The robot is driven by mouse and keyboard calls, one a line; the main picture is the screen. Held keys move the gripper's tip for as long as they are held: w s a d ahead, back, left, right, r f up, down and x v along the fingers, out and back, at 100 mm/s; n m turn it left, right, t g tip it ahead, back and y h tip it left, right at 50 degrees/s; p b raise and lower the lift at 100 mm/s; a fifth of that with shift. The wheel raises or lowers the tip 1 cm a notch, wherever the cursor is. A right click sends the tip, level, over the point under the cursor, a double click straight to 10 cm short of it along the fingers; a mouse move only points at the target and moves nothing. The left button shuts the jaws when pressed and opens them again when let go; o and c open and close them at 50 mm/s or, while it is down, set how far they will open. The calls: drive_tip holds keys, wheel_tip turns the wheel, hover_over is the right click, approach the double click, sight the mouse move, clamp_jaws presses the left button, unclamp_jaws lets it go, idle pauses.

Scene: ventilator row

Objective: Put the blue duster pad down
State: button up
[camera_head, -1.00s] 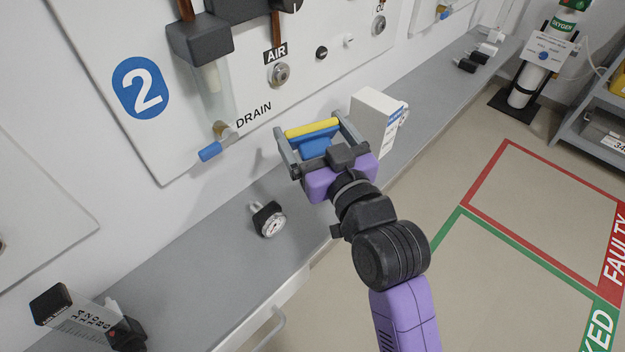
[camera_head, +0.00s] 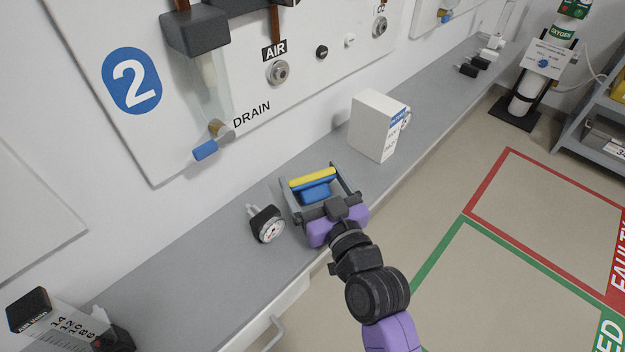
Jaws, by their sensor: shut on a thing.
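The blue duster pad (camera_head: 315,193) is between the fingers of my gripper (camera_head: 320,187), with a yellow strip (camera_head: 313,177) along its far edge. My gripper is shut on the pad and is low over the grey shelf (camera_head: 213,262), between a pressure gauge and a white box. I cannot tell whether the pad touches the shelf, as its underside is hidden.
The black-bodied gauge (camera_head: 266,224) lies close to the left of my gripper. The white box (camera_head: 377,125) stands to the right and behind. A flowmeter-like tube (camera_head: 70,325) lies at lower left. Wall panel 2 with a blue drain knob (camera_head: 205,150) rises behind.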

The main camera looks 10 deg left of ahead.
drive_tip(key=o, duration=1.3)
drive_tip(key=shift+f, duration=0.1)
drive_tip(key=shift+c, duration=0.2)
drive_tip(key=shift+r, duration=0.25)
drive_tip(key=b+v, duration=0.1)
drive_tip(key=v, duration=1.1)
drive_tip(key=shift+b, duration=0.35)
drive_tip(key=shift+f, duration=0.1)
drive_tip(key=s+d+f+m+h, duration=0.3)
drive_tip(key=s+d+f+h, duration=0.1)
drive_tip(key=s+d+f, duration=0.25)
drive_tip(key=s+d+m+h, duration=0.1)
drive_tip(key=s+d+h, duration=0.1)
drive_tip(key=s+d, duration=0.4)
drive_tip(key=s+d+r+m+h, duration=0.1)
drive_tip(key=s+d, duration=0.5)
drive_tip(key=s, duration=1.1)
drive_tip(key=shift+s+d+r+m+g+h, duration=0.15)
drive_tip(key=shift+s+r+m+g+h, duration=0.25)
drive_tip(key=shift+h, duration=0.6)
